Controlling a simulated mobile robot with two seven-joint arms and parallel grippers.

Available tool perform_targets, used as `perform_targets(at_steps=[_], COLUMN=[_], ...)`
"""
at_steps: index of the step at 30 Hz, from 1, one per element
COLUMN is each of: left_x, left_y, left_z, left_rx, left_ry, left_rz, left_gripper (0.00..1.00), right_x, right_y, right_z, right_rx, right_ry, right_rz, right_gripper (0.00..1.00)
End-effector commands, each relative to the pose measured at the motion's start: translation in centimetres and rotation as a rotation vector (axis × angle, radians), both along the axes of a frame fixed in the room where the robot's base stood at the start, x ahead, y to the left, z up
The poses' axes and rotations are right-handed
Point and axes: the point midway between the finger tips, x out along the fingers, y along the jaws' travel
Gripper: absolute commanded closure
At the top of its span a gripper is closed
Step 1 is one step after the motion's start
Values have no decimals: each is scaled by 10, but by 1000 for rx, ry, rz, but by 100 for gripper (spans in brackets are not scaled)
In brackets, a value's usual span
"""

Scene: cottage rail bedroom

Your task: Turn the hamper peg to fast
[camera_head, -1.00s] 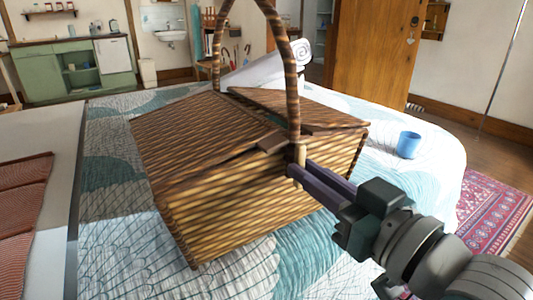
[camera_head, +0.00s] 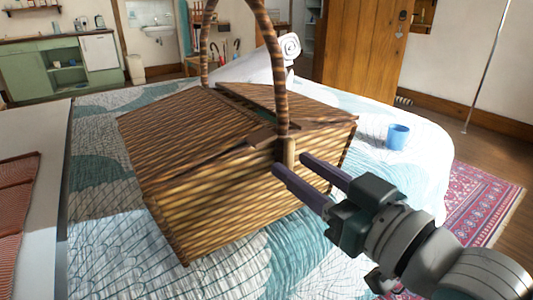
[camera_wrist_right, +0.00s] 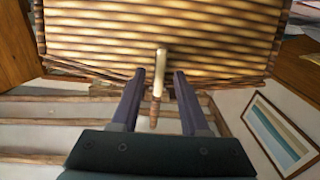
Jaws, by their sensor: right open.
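The wicker hamper (camera_head: 225,210) stands on the bed with its arched handle (camera_head: 272,50) up. A light wooden peg (camera_head: 289,152) sits upright at the handle's base on the near right side. In the right wrist view the peg (camera_wrist_right: 160,62) lies against the wicker side, in line with the handle. My right gripper (camera_head: 291,163) is open, with its dark fingers pointing at the hamper. In the wrist view the right gripper's fingers (camera_wrist_right: 160,75) lie to either side of the peg's line, with gaps on both sides. My left gripper is not in view.
A blue cup (camera_head: 398,137) stands on the bed to the right of the hamper. A white rolled item (camera_head: 288,48) lies behind it. The patterned bedspread (camera_head: 110,245) is clear in front. A red rug (camera_head: 485,205) lies on the floor at right.

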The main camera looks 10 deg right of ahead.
Motion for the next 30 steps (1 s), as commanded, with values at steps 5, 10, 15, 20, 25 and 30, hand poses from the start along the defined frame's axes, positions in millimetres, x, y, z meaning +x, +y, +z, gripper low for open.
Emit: perform_targets(at_steps=[5,10,15,20,25,30], left_x=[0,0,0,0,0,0], left_y=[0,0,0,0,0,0], left_z=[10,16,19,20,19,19], left_rx=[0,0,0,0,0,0], left_ry=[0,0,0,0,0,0], left_rz=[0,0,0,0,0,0], left_gripper=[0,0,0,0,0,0], right_x=[-29,-61,-82,-89,-89,-88], right_y=[-11,-22,-30,-32,-32,-32], right_z=[1,1,0,0,0,0], right_rx=[-3,-3,-3,-1,-2,-1], right_ry=[5,5,2,1,-1,0], right_rz=[0,0,0,0,0,0], right_gripper=[55,55,55,55,55,55])
